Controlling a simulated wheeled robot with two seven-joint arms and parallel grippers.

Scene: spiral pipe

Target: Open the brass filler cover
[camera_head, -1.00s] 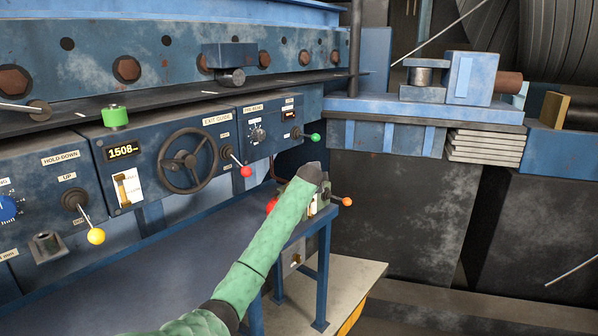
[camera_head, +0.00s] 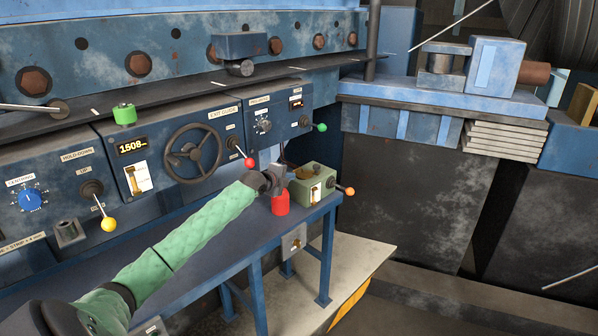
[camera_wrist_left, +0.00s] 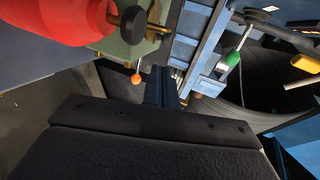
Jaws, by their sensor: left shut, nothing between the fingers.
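A pale green box (camera_head: 318,186) sits at the right end of the blue bench, with a small brass-coloured piece (camera_head: 331,182) on it. I cannot tell for sure whether this piece is the brass filler cover. My left gripper (camera_head: 280,174) is just left of the box, above a red can (camera_head: 280,203), and hides part of the box's left side. In the left wrist view its dark fingers (camera_wrist_left: 162,86) are together and empty. The green box (camera_wrist_left: 125,45) and the red can (camera_wrist_left: 58,18) lie beyond them, with a dark round knob (camera_wrist_left: 133,25) between. My right gripper is not in view.
An orange-knobbed lever (camera_head: 345,190) sticks out right of the box. A red-knobbed lever (camera_head: 248,162), a green-knobbed lever (camera_head: 319,127) and a handwheel (camera_head: 193,150) are on the panel behind. The blue bench top (camera_head: 215,245) is largely clear.

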